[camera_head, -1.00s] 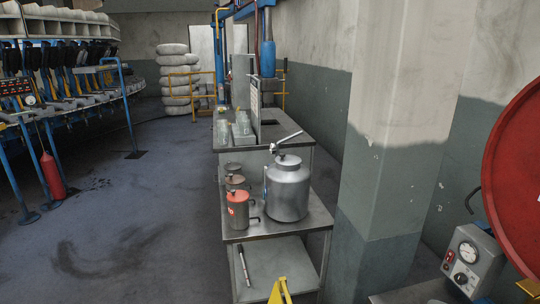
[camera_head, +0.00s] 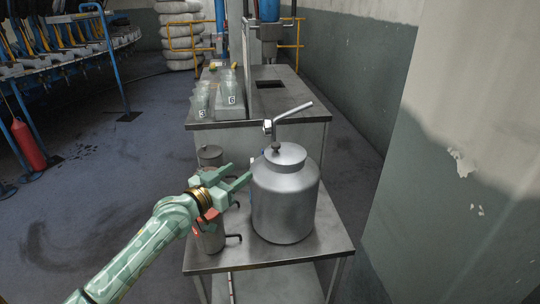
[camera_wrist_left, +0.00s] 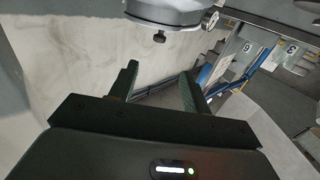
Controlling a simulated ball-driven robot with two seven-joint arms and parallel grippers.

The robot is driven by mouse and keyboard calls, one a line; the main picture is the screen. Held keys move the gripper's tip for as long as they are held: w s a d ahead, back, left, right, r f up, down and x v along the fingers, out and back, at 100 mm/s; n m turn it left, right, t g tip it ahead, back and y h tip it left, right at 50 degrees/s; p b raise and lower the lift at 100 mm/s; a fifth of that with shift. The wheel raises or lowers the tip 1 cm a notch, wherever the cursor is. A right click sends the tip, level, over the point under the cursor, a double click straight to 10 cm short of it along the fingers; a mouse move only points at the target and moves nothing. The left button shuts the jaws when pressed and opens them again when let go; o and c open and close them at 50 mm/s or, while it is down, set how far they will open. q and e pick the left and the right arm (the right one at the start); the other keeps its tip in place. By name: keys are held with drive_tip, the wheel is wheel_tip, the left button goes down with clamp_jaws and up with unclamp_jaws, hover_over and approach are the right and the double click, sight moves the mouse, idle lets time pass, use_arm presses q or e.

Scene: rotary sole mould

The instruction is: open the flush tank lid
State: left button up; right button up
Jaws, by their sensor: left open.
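The flush tank (camera_head: 285,205) is a rounded silver vessel standing on a metal stand. Its lid (camera_head: 287,156) sits on top, with a small dark knob (camera_head: 276,148). A silver lever (camera_head: 292,111) rises above the lid, slanting up to the right. My left gripper (camera_head: 240,176) is open and empty, just left of the tank's upper side in the head view, apart from the lid. In the left wrist view, the open fingers (camera_wrist_left: 158,80) point toward a grey rounded metal part (camera_wrist_left: 165,10) with a dark knob (camera_wrist_left: 159,37) at the top edge. My right gripper is not in view.
Cans (camera_head: 210,238) with hooked handles stand left of the tank, partly behind my gripper. Behind is a grey bench (camera_head: 290,98) with numbered clear containers (camera_head: 229,93). A wall pillar (camera_head: 460,130) stands to the right. The shelf's front edge is clear.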

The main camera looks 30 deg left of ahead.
sight(273, 147)
use_arm(q)
drive_tip(key=w+b, duration=0.1)
drive_tip(key=w, duration=0.4)
drive_tip(key=w+d+b, duration=0.1)
drive_tip(key=w+b, duration=0.1)
drive_tip(key=w, duration=0.3)
drive_tip(key=w+d+b, duration=0.1)
drive_tip(key=w+b, duration=0.1)
drive_tip(key=w, duration=0.3)
drive_tip(key=shift+w+d, duration=0.1)
drive_tip(key=shift+w, duration=0.25)
drive_tip(key=shift+r, duration=0.1)
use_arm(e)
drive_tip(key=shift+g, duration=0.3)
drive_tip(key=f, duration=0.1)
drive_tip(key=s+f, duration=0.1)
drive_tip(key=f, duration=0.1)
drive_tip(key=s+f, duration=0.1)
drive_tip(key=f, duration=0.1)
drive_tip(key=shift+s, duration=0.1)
use_arm(q)
clamp_jaws()
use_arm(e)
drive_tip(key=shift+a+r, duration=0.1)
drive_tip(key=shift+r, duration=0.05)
